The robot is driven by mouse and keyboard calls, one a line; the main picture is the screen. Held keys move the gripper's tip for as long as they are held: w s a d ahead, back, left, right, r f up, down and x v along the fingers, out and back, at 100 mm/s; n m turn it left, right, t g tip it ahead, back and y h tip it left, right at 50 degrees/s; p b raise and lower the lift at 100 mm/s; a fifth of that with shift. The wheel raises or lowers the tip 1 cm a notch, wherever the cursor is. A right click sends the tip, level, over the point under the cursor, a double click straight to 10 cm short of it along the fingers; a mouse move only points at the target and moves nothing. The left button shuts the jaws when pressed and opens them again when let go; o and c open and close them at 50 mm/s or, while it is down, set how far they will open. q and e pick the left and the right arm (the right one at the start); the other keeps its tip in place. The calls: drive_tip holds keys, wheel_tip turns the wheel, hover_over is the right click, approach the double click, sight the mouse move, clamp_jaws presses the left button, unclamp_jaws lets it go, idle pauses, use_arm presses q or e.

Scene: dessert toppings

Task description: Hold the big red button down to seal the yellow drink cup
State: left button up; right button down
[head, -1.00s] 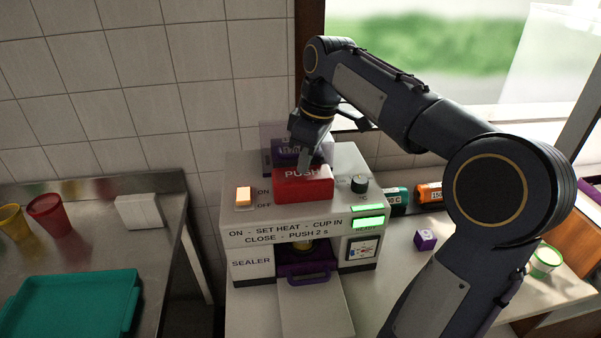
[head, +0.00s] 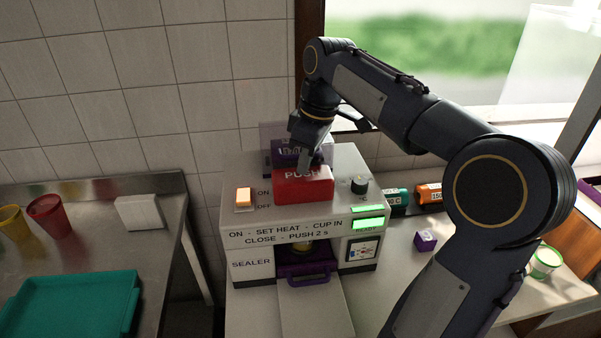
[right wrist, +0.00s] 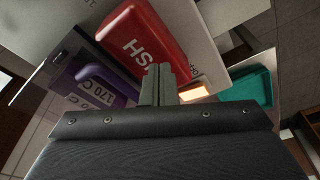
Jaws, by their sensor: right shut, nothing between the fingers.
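The big red button (head: 303,186), marked PUSH, sits on top of the white sealer (head: 235,240). My right gripper (head: 304,160) is shut and empty, pointing down at the button's back edge in the head view. In the right wrist view its closed fingers (right wrist: 158,85) overlap the edge of the red button (right wrist: 147,40). I cannot tell whether they touch it or how far it is pressed. A little of the yellow cup (head: 303,246) shows inside the sealer's opening, behind the purple drawer front (head: 305,268); most is hidden. My left gripper is not in view.
The orange ON/OFF switch (head: 243,197) is lit, and green displays (head: 369,223) glow. A dark knob (head: 359,185) sits right of the button. A purple 170 C block (right wrist: 105,90) is behind it. A teal tray (head: 70,305) and cups (head: 48,215) stand on the left table.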

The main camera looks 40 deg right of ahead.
sight(305, 183)
drive_tip(key=shift+f, duration=0.2)
idle(0.6)
drive_tip(key=shift+f+b, duration=1.3)
drive_tip(key=shift+f, duration=0.4)
drive_tip(key=shift+s, duration=0.1)
drive_tip(key=shift+a+f, duration=0.1)
drive_tip(key=shift+f, duration=0.1)
idle(1.1)
drive_tip(key=shift+s+r, duration=0.1)
drive_tip(key=shift+s, duration=0.05)
drive_tip(key=shift+s+a+r, duration=0.15)
drive_tip(key=shift+s+a, duration=0.1)
drive_tip(key=shift+s, duration=0.1)
drive_tip(key=shift+s+a+r, duration=0.25)
drive_tip(key=shift+s+a, duration=0.05)
drive_tip(key=shift+s, duration=0.2)
drive_tip(key=shift+s+a+r, duration=0.25)
drive_tip(key=shift+s, duration=0.25)
drive_tip(key=shift+r, duration=0.2)
